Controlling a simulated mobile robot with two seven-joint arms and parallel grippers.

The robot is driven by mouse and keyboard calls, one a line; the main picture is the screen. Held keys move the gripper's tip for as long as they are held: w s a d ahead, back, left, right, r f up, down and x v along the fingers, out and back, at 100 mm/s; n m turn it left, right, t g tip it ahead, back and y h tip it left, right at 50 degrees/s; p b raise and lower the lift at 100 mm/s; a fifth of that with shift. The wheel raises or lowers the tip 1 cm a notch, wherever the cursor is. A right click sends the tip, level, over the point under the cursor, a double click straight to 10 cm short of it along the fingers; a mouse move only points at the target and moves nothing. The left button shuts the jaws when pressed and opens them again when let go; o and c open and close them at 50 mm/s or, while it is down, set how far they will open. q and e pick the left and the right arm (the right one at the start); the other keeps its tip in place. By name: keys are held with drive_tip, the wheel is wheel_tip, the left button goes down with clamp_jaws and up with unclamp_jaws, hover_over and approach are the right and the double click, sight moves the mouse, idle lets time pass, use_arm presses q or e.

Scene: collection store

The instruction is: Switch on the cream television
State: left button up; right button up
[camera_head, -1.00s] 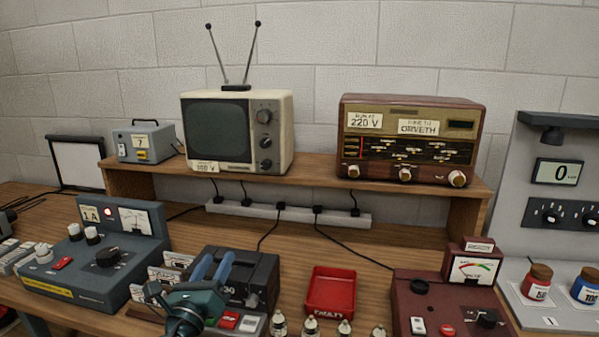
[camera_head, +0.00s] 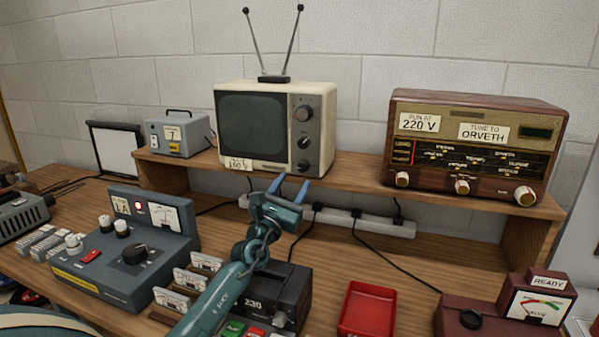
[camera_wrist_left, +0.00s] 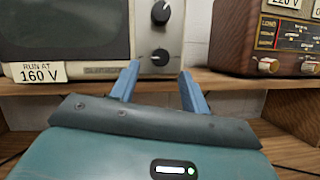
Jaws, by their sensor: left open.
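The cream television (camera_head: 326,110) stands on the wooden shelf with its screen (camera_head: 253,120) dark. Dark knobs run down its right side; the lowest knob (camera_head: 303,166) shows just above my left gripper. A "RUN AT 160 V" label (camera_wrist_left: 40,73) is at its lower left corner. My left gripper (camera_head: 290,186) is open and empty, in front of the shelf edge below the knobs. In the left wrist view its blue fingers (camera_wrist_left: 157,80) point up at the television, with the lowest knob (camera_wrist_left: 160,57) between and beyond them. My right gripper is not in view.
A brown radio (camera_head: 470,145) stands right on the same shelf (camera_head: 365,175); a small grey box (camera_head: 178,135) stands left. A white power strip (camera_head: 375,224) with cables lies behind below. The bench holds a grey meter unit (camera_head: 125,265), a black box (camera_head: 285,290) and a red tray (camera_head: 368,310).

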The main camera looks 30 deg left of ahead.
sight(301, 170)
use_arm(q)
drive_tip(key=shift+x, duration=2.15)
drive_tip(key=c, duration=1)
